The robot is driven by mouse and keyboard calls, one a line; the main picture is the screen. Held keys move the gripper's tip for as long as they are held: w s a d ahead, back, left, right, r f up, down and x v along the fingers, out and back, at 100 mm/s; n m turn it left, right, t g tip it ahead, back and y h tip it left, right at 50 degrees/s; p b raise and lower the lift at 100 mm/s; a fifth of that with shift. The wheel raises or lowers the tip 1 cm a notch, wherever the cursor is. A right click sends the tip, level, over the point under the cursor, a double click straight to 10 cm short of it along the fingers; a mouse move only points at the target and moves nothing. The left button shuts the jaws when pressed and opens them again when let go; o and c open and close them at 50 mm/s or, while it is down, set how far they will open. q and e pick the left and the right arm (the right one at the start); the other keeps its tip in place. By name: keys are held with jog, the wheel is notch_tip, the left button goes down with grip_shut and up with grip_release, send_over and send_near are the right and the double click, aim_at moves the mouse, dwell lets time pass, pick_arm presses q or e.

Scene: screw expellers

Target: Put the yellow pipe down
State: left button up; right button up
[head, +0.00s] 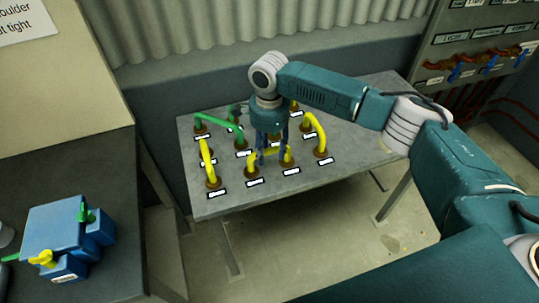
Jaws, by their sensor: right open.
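My right gripper (271,158) points down over the grey table, its dark blue fingers open on either side of a low yellow pipe (271,152). This pipe's ends are at two brown fittings near the table's front edge; the gripper partly hides it, and I cannot tell whether it is fully seated. A second yellow pipe (207,163) stands on fittings at the left. A third yellow pipe (319,130) arches between fittings to the right of the gripper. My left gripper is not in view.
The grey table (365,140) is clear at its right side. A green pipe (217,122) and several white labels are behind and around the gripper. A blue device (56,228) with yellow and green parts sits on the dark bench at left. A valve panel (480,50) is at back right.

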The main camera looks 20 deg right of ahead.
notch_tip(320, 180, up, 10)
jog(key=shift+f+b, duration=0.1)
jog(key=shift+b, duration=0.4)
